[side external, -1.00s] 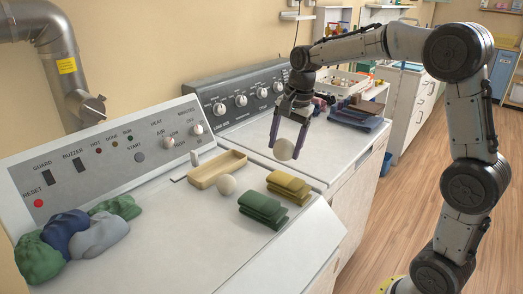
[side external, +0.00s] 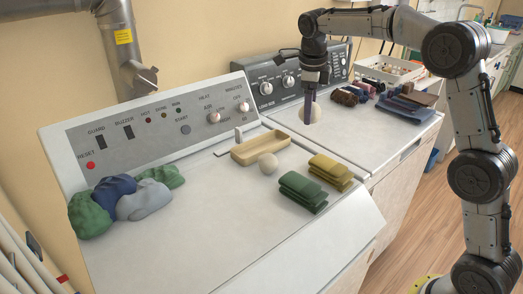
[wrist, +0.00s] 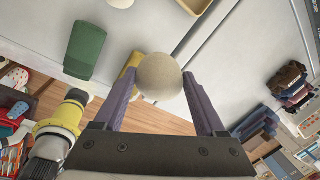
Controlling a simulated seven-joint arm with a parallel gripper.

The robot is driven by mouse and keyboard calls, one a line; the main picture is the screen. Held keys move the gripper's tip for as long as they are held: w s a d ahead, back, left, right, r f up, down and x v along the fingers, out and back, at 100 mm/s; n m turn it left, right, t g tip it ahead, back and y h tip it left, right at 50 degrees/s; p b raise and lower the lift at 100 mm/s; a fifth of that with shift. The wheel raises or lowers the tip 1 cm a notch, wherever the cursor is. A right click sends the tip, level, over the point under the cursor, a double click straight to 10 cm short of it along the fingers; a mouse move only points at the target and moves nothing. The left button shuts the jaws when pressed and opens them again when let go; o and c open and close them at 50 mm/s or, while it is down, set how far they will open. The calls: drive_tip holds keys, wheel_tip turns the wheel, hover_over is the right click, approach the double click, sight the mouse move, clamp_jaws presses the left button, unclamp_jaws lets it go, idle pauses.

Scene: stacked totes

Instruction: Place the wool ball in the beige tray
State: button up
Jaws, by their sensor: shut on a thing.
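My gripper (side external: 310,98) is shut on a cream wool ball (side external: 313,113), held over the far machine's white top. In the wrist view this ball (wrist: 160,77) sits between the purple fingers. A second, similar pale ball (side external: 268,164) rests on the near machine's top, just in front of the beige tray (side external: 261,152). The tray is shallow, oblong and looks empty. In the wrist view, the second ball (wrist: 121,2) and a corner of the tray (wrist: 195,5) show at the top edge.
Folded green cloths (side external: 302,192) and yellow cloths (side external: 330,171) lie right of the tray. Crumpled green, blue and grey cloths (side external: 143,198) lie at the left. Dark folded cloths (side external: 408,103) and a white basket (side external: 390,71) are farther back. The near machine's front top is clear.

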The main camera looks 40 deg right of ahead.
sight(300, 112)
drive_tip(key=shift+w+a+f, duration=0.3)
drive_tip(key=shift+w+f, duration=0.2)
drive_tip(key=shift+w, duration=0.1)
drive_tip(key=shift+w+a+f, duration=0.25)
drive_tip(key=shift+w+f, duration=0.25)
drive_tip(key=shift+w, duration=0.05)
drive_tip(key=w+f, duration=0.3)
drive_tip(key=w, duration=0.1)
drive_tip(key=w+d+f, duration=0.1)
drive_tip(key=w+f, duration=0.2)
drive_tip(key=w, duration=0.1)
drive_tip(key=w+d+f, duration=0.1)
drive_tip(key=w+f, duration=0.2)
drive_tip(key=w, duration=0.1)
drive_tip(key=shift+w+f, duration=0.1)
drive_tip(key=shift+w, duration=0.15)
drive_tip(key=shift+w+f, duration=0.15)
drive_tip(key=shift+f, duration=1.45)
drive_tip(key=shift+f, duration=0.2)
drive_tip(key=o, duration=1.1)
drive_tip(key=shift+c, duration=0.2)
